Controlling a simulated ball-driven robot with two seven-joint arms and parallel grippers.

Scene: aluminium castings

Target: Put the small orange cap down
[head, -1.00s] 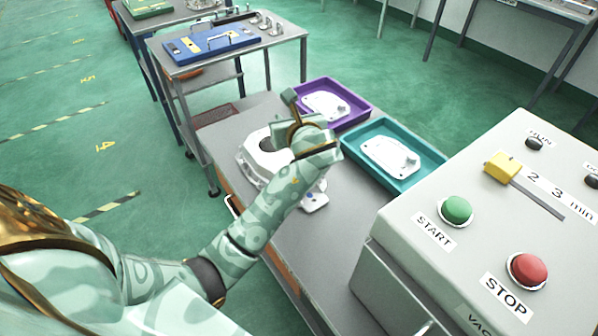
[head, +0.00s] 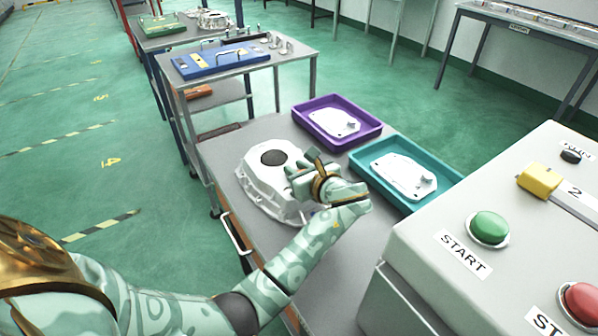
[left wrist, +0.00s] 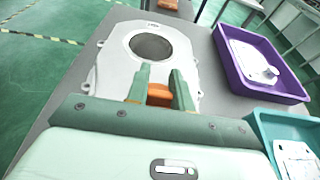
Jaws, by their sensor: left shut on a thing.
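The small orange cap (left wrist: 160,92) shows in the left wrist view between the two green fingers of my left gripper (left wrist: 160,84), which is shut on it. In the head view my left gripper (head: 305,170) is over the right side of a white aluminium casting (head: 262,182), and the cap is hidden there. In the left wrist view the casting (left wrist: 112,62), with its large round dark opening, lies just beyond and under the fingers. I cannot tell whether the cap touches the casting. My right gripper is not in view.
A purple tray (head: 372,141) and a teal tray (head: 447,181), each with a white casting part, stand right of the casting on the grey table (head: 222,148). A control box with a green START button (head: 489,228) stands at the front right. A blue fixture (head: 195,69) lies on the table behind.

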